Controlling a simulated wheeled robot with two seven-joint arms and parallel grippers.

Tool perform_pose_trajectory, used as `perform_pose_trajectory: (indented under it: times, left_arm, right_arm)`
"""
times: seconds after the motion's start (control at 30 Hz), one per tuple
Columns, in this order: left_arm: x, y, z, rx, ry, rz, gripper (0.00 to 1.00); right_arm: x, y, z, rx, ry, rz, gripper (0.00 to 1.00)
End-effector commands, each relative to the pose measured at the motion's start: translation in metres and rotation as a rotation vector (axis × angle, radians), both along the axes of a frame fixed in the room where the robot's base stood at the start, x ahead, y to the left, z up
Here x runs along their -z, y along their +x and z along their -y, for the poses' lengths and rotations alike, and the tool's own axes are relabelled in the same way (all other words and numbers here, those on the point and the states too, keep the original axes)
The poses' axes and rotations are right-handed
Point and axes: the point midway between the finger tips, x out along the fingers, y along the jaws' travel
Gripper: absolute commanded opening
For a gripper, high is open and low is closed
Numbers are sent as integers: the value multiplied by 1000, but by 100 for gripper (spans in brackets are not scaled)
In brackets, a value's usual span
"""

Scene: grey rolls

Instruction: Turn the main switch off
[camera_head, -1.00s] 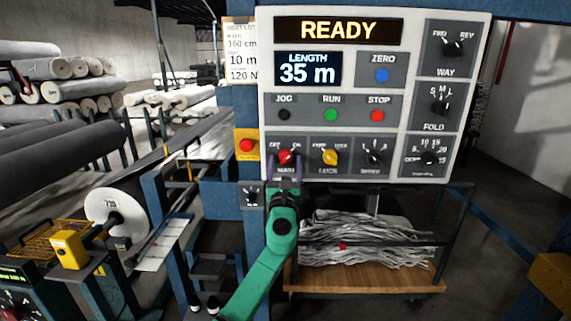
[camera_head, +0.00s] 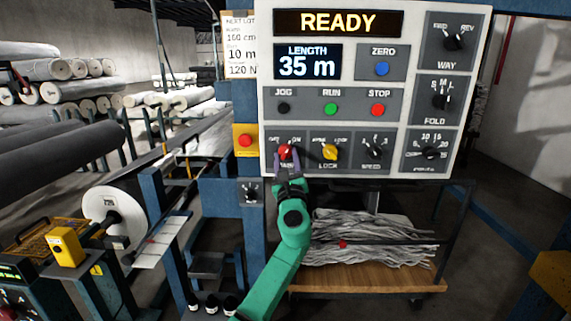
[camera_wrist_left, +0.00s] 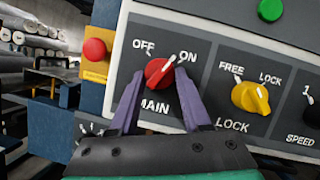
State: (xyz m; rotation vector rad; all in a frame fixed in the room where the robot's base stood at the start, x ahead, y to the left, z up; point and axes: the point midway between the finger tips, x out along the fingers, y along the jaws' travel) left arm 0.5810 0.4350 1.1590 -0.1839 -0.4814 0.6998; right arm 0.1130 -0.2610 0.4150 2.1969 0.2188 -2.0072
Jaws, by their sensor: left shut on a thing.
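The main switch is a red rotary knob (camera_head: 285,152) at the lower left of the grey control panel, under OFF and ON marks. In the left wrist view the red knob (camera_wrist_left: 159,72) has its pointer toward the ON mark, up and right. My left gripper (camera_head: 287,158) reaches up from below with its purple fingers on either side of the knob. In the wrist view the gripper (camera_wrist_left: 160,90) is shut on the knob, one finger left and one right. My right gripper is not in view.
The yellow LOCK knob (camera_head: 330,152) sits close right of the main switch, then the SPEED knob (camera_head: 373,152). A red button on a yellow box (camera_head: 245,141) is at the left. The display (camera_head: 338,23) reads READY. A cart with grey strips (camera_head: 370,240) stands below.

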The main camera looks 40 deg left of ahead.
Motion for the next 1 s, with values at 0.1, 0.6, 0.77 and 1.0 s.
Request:
perform_pose_trajectory:
  times: [0.1,0.6,0.77,1.0]
  left_arm:
    - [3,1,2,2,-90,68,0]
    - [-2,4,5,0,-468,355,0]
    - [-4,4,6,1,-590,446,0]
    - [-7,5,6,-1,-764,577,0]
  right_arm:
    - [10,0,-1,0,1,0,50]
    - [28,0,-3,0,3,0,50]
    - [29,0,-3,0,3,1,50]
    - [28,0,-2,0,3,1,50]
